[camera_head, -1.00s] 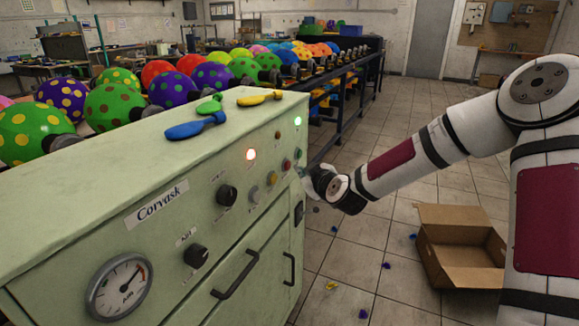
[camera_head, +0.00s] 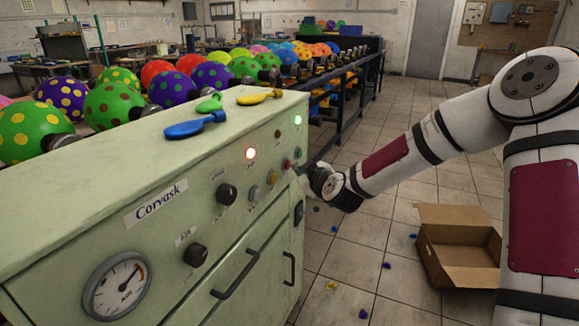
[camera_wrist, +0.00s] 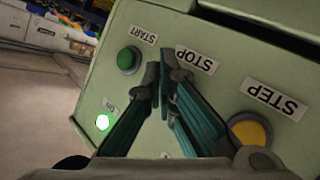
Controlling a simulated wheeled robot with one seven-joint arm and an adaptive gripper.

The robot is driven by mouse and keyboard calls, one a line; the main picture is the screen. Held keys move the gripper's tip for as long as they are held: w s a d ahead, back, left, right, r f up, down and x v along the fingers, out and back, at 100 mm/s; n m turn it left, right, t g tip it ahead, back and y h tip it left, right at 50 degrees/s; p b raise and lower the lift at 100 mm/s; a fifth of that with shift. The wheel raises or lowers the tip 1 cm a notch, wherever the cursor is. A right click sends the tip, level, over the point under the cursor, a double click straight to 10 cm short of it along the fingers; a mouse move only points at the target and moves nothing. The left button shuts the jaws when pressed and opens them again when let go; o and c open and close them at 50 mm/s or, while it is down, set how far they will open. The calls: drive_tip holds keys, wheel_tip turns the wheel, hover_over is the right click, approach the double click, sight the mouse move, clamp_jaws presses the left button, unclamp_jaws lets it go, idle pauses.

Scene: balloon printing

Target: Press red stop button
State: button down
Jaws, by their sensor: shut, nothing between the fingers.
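The red stop button (camera_head: 287,164) is a small round knob on the front panel of the pale green machine (camera_head: 90,200) in the head view. My gripper (camera_head: 299,169) is just right of it, fingers pointing at the panel. In the wrist view my gripper (camera_wrist: 160,80) is shut and empty, its tips in front of the panel beside the STOP label (camera_wrist: 195,60). The fingers hide the red button there. I cannot tell whether the tips touch it.
In the wrist view, a green START button (camera_wrist: 128,59) and a yellow STEP button (camera_wrist: 250,132) flank the fingers. A green lamp (camera_wrist: 102,122) is lit. An open cardboard box (camera_head: 458,247) stands on the floor.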

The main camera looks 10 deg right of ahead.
drive_tip(key=shift+w+a, duration=0.35)
drive_tip(key=shift+a, duration=0.1)
idle(1.0)
drive_tip(key=shift+d, duration=0.1)
drive_tip(key=shift+s+d, duration=0.6)
drive_tip(key=shift+d, duration=0.1)
drive_tip(key=shift+s+d, duration=0.1)
drive_tip(key=shift+d, duration=0.05)
drive_tip(key=shift+s+d+p, duration=0.2)
drive_tip(key=shift+s+d, duration=0.65)
drive_tip(key=shift+d, duration=0.3)
drive_tip(key=shift+s+d+p, duration=0.2)
drive_tip(key=shift+s+d, duration=0.65)
drive_tip(key=shift+d, duration=0.3)
